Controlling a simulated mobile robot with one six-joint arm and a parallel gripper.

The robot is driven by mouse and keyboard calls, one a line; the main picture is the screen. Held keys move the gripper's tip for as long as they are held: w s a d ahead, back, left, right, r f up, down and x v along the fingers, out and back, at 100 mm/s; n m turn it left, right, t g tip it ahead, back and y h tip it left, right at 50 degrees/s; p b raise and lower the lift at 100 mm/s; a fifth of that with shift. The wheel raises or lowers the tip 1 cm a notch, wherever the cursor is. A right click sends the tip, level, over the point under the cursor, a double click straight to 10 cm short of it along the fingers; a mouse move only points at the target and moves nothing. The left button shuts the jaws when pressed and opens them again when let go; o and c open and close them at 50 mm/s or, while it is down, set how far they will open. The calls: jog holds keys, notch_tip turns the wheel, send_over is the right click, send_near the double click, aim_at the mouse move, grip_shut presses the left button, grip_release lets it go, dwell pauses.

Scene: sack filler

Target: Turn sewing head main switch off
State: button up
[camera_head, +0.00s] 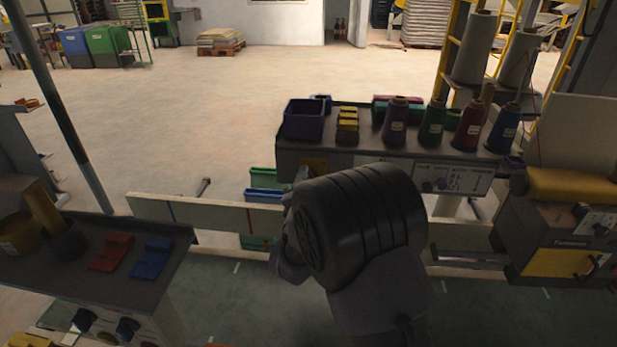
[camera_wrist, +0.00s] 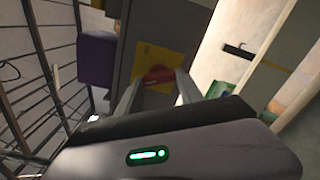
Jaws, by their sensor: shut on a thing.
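The main switch shows in the wrist view as a red handle (camera_wrist: 158,74) on a yellow plate (camera_wrist: 150,54), fixed to a dark panel. My gripper (camera_wrist: 160,80) has its two fingers on either side of the red handle and is shut on it. The handle lies nearly level in the wrist view, slightly tilted.
A purple bin (camera_head: 303,120) and several thread cones, one of them green (camera_head: 432,125), stand on the bench. Green and blue trays (camera_head: 264,196) sit low to its left. A pale beam (camera_head: 200,212) crosses behind my arm. A wire rack (camera_wrist: 40,80) is close on the left in the wrist view.

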jog(key=shift+n+p, duration=0.65)
jog(key=shift+n, duration=0.85)
jog(key=shift+f, duration=0.1)
jog(key=o, duration=1.4)
jog(key=s, duration=1.7)
jog(key=shift+s+a, duration=0.2)
jog(key=shift+s, duration=0.05)
